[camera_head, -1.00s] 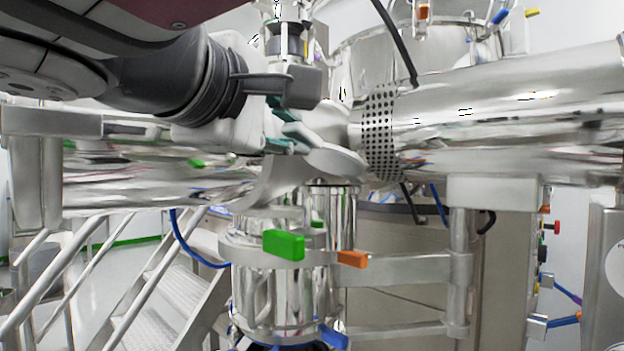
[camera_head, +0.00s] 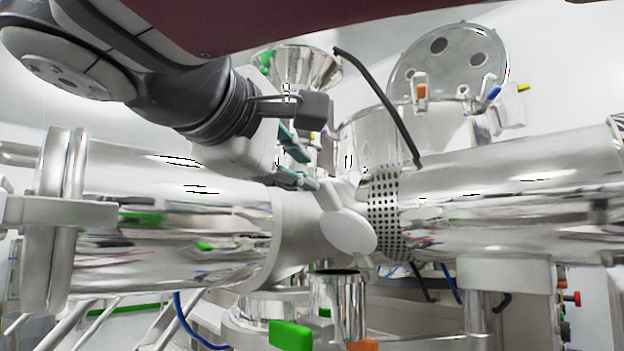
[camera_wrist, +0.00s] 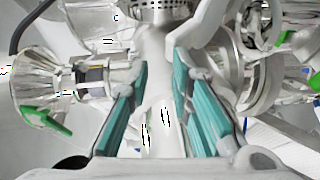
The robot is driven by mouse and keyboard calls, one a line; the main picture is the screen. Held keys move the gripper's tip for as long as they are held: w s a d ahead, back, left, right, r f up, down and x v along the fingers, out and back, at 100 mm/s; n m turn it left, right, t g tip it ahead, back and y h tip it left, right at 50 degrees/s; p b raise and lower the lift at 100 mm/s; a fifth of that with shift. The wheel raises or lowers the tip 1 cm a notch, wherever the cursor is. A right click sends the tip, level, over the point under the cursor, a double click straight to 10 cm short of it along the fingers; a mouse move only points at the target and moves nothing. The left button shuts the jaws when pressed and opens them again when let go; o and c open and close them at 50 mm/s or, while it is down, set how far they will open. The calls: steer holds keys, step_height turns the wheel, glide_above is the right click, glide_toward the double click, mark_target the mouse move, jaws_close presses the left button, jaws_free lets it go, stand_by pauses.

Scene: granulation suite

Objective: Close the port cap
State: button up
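The port cap (camera_head: 348,232) is a smooth pale disc. It stands steeply tilted above the port (camera_head: 338,300), a short shiny upright tube whose dark round mouth is uncovered. My gripper (camera_head: 302,168) is just above and to the left of the cap, near its upper edge. I cannot tell from the head view whether its fingers touch the cap. In the wrist view, my gripper's teal-padded fingers (camera_wrist: 165,95) are spread wide, with a pale smooth surface visible beyond the gap. The cap cannot be clearly made out in that view.
Large horizontal steel cylinders lie left (camera_head: 180,220) and right (camera_head: 500,205) of the port. A perforated collar (camera_head: 385,212) and a black hose (camera_head: 380,100) are close on the right. A green handle (camera_head: 290,336) and an orange handle (camera_head: 362,345) sit below the port.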

steer(key=s+a+r+p, duration=0.2)
steer(key=s+r+p, duration=0.8)
steer(key=p, duration=0.1)
steer(key=shift+s+a+p, duration=0.35)
steer(key=shift+s+p, duration=0.05)
stand_by(1.0)
stand_by(0.3)
steer(key=shift+w+d, duration=0.1)
stand_by(0.4)
steer(key=d+f+m+g, duration=0.4)
steer(key=d+f+g, duration=0.3)
steer(key=d+f, duration=1.05)
steer(key=s+d+f+m+g+y, duration=0.1)
steer(key=s+d+f+m+y, duration=0.2)
steer(key=f, duration=0.7)
steer(key=s+d+f+m+g+y, duration=0.2)
steer(key=s+f+m, duration=0.4)
steer(key=f, duration=0.3)
steer(key=shift+s+d+f+y, duration=0.4)
steer(key=shift+s+d+y, duration=0.15)
steer(key=shift+d, duration=0.35)
